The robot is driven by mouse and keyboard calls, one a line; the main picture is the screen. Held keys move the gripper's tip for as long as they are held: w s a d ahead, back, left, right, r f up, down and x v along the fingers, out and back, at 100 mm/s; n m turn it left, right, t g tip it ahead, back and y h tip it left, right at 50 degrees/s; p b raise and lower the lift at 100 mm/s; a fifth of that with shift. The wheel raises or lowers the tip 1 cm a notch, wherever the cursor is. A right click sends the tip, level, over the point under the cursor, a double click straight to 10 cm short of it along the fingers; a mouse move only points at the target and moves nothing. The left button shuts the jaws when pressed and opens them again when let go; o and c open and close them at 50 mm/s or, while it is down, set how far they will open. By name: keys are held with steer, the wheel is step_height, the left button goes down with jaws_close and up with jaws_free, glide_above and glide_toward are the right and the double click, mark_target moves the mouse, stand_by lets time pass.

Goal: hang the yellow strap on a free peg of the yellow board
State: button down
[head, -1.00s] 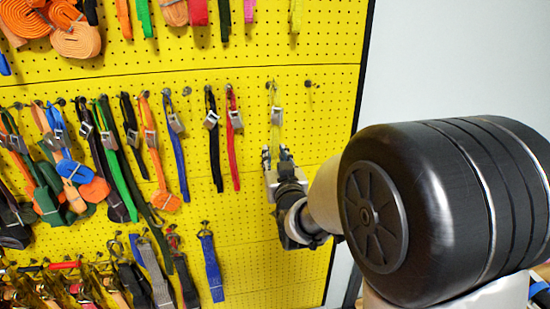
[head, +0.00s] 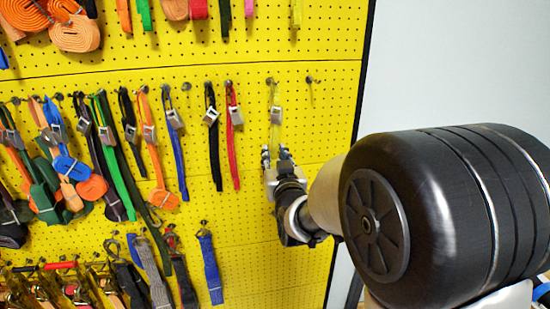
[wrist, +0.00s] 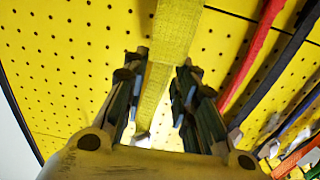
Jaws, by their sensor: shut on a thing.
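The yellow strap (head: 275,135) hangs upright in the middle row of the yellow board (head: 255,205), with a metal buckle (head: 277,115) near its top. Its top end is at a peg (head: 271,81); I cannot tell whether its loop is around that peg. My gripper (head: 277,154) is shut on the strap below the buckle, close to the board. In the wrist view, the strap (wrist: 172,35) runs down between the two fingers of my gripper (wrist: 158,80). To its right, a bare peg (head: 311,80) sticks out of the board.
A red strap (head: 233,150) and a black strap (head: 214,150) hang just left of my gripper. More straps crowd the board's left side, and others hang above. The board's dark right edge (head: 362,70) and a pale wall (head: 450,60) lie to the right.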

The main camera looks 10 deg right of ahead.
steer(key=c, duration=1.2)
jaws_free()
steer(key=shift+s, duration=0.1)
steer(key=s+f+g, duration=0.2)
steer(key=s+g, duration=0.2)
steer(key=s, duration=0.9)
steer(key=s+f+g, duration=0.3)
steer(key=s+g, duration=0.2)
steer(key=s, duration=0.9)
steer(key=s+f+g, duration=0.3)
steer(key=s+g, duration=0.1)
steer(key=s, duration=0.9)
steer(key=shift+s+d+f+g, duration=0.25)
steer(key=shift+d+g, duration=0.05)
